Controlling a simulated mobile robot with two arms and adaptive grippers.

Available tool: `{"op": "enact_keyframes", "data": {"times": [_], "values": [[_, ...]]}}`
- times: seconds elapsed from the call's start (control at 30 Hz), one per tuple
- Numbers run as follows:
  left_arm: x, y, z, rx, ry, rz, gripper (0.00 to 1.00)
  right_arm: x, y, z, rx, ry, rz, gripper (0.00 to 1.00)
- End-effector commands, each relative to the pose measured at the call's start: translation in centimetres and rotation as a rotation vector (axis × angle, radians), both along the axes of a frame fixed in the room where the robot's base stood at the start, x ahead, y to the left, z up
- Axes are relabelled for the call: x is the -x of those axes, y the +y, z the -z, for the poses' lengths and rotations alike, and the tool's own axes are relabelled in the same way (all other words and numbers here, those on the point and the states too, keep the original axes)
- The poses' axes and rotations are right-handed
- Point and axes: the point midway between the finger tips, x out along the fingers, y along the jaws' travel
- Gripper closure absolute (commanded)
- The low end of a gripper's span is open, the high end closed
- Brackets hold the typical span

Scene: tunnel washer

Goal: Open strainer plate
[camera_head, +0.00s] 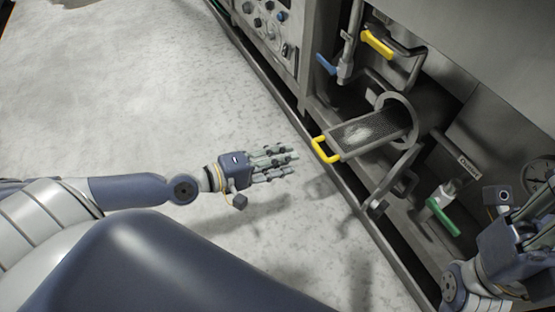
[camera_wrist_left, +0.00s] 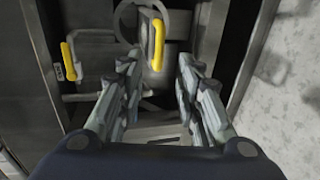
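The strainer plate (camera_head: 366,134) is a long perforated tray with a yellow handle (camera_head: 323,150) at its outer end. It sticks out of a round metal collar (camera_head: 399,113) in the machine. My left gripper (camera_head: 290,160) is open and empty, its fingers straight, just left of the handle and apart from it. In the left wrist view a yellow handle (camera_wrist_left: 156,45) shows beyond the gap between my left fingers (camera_wrist_left: 157,68). My right gripper (camera_head: 537,215) is at the lower right, partly cut off by the frame, with fingers extended and nothing visible in it.
A blue lever (camera_head: 326,64) and a yellow lever (camera_head: 376,42) sit on pipes above the plate. A green lever (camera_head: 442,216) is below right. A hinged round cover (camera_head: 398,176) hangs beside the collar. The pale floor (camera_head: 140,80) at left is clear.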

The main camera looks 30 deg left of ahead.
Motion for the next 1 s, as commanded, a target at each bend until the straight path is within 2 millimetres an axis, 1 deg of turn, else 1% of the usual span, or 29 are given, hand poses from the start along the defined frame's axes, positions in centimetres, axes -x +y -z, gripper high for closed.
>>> {"op": "enact_keyframes", "data": {"times": [0.23, 0.83, 0.93, 0.97, 1.0], "values": [[0.8, 0.6, -0.2, 0.0, 0.0, 0.002, 0.68, 0.0, 0.0, 0.0, 0.0, 0.0, 0.0, 0.68], [0.8, 0.5, -0.3, 0.003, -0.003, 0.002, 0.68, 0.0, 0.0, 0.0, 0.0, 0.0, 0.0, 0.68], [0.7, -0.2, -1.3, 0.001, -0.056, 0.005, 0.68, 0.0, 0.0, 0.0, 0.0, 0.003, 0.0, 0.68], [0.6, -0.7, -2.0, 0.0, -0.089, 0.005, 0.68, 0.0, 0.0, 0.0, 0.0, 0.005, 0.0, 0.68], [0.5, -1.4, -3.1, -0.003, -0.148, 0.003, 0.68, 0.0, 0.0, 0.0, -0.001, 0.009, 0.0, 0.68]]}}
